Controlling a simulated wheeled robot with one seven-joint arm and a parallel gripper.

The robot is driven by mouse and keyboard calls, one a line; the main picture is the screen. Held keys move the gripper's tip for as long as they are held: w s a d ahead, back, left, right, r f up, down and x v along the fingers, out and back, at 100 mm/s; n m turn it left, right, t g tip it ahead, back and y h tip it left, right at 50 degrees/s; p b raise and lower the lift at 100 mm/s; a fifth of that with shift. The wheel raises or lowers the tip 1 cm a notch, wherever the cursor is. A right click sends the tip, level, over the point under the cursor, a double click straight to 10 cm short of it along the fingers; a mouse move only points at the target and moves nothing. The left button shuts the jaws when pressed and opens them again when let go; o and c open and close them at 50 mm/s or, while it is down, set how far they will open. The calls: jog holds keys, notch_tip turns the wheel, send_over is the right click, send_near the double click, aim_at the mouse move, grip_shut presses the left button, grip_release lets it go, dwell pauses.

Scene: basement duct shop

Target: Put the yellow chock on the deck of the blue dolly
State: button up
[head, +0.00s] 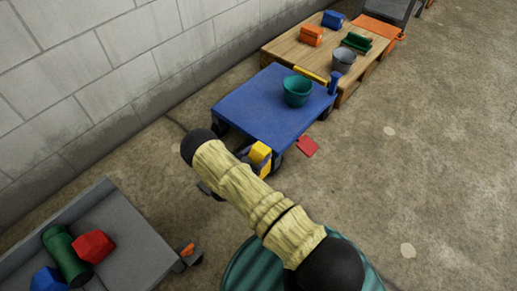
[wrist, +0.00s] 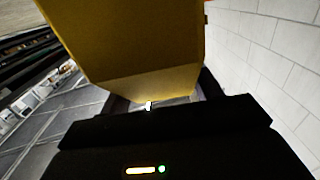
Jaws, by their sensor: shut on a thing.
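The yellow chock (head: 260,153) is held in my gripper (head: 265,163), at the near edge of the blue dolly in the head view. In the wrist view the chock (wrist: 130,40) fills the top middle, between the dark fingers of my gripper (wrist: 158,98). The blue dolly (head: 255,105) has a flat deck with a teal bowl (head: 297,92) standing toward its right side. Most of the deck left of the bowl is bare. My arm hides part of the gripper, and I cannot tell how high the chock is above the floor.
A red flat piece (head: 307,146) lies on the floor right of the dolly. A wooden platform (head: 285,52) behind holds an orange block (head: 312,36), a grey bucket (head: 344,60) and other items. A grey cart (head: 125,245) with several blocks stands front left. A block wall (head: 120,70) runs along the left.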

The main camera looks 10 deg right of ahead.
jog(key=w+r+n+t+y+p, duration=0.1)
jog(key=r+y+p, duration=0.1)
jog(key=r, duration=0.2)
jog(key=d+r+n+t+y+p, duration=0.1)
jog(key=r+n+t+y+p, duration=0.1)
jog(key=r, duration=0.2)
jog(key=w+r+n+t+y+p, duration=0.1)
jog(key=r+n+t+y+p, duration=0.1)
jog(key=r, duration=0.2)
jog(key=shift+w+d+p, duration=0.25)
jog(key=shift+w+p, duration=0.05)
jog(key=shift+p, duration=0.05)
notch_tip(320, 180, up, 8)
jog(key=s+a+n+t+y+p, duration=0.1)
jog(key=n+t+y+p, duration=0.1)
jog(key=n+y+p, duration=0.3)
jog(key=y+p, duration=0.1)
jog(key=y, duration=0.2)
jog(key=shift+r, duration=0.15)
jog(key=shift+a, duration=0.1)
